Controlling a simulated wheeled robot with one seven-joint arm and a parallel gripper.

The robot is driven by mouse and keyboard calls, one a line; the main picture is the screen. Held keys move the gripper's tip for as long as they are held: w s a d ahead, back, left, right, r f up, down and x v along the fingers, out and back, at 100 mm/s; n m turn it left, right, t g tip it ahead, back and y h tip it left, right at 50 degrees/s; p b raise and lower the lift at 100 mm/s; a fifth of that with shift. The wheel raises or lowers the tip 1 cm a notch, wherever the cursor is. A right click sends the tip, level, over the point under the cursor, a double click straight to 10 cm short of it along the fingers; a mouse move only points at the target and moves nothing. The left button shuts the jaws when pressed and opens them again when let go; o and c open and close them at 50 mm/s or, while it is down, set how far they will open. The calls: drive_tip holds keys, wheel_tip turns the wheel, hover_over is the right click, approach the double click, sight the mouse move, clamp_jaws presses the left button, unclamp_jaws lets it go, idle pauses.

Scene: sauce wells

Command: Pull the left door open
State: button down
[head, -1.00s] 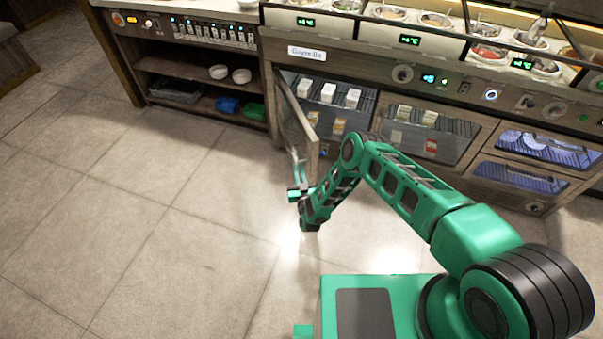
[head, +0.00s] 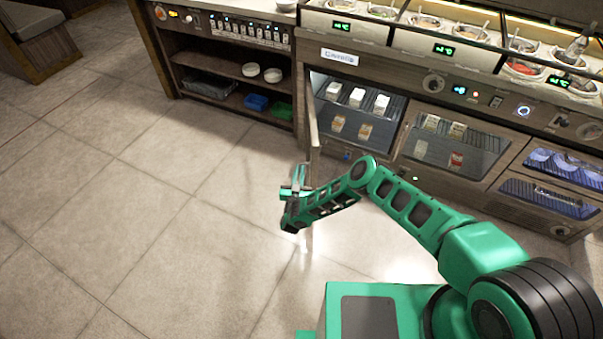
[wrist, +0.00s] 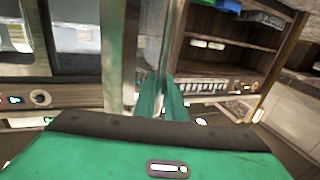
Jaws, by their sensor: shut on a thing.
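The left door (head: 313,135) of the cooler stands swung out from the counter and shows almost edge-on in the head view. Behind it, the left compartment (head: 350,120) is open, with cartons on its shelves. My gripper (head: 297,188) is at the door's outer side, low in front of the counter. In the wrist view, my green fingers (wrist: 162,97) are closed around a vertical metal handle bar (wrist: 172,45), with the door's edge (wrist: 131,50) just to the left. The handle's lower part is hidden by my gripper.
Open shelves with white bowls (head: 272,75), a blue bin (head: 257,102) and a green bin (head: 283,111) stand left of the door. The closed right door (head: 455,145) and drawers (head: 548,197) are to the right. The tiled floor (head: 130,210) at left is clear.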

drive_tip(key=shift+s, duration=0.1)
drive_tip(key=c, duration=2.1)
unclamp_jaws()
drive_tip(key=s, duration=1)
drive_tip(key=shift+s+a+f, duration=0.1)
drive_tip(key=shift+s+a, duration=0.25)
drive_tip(key=shift+a, duration=0.05)
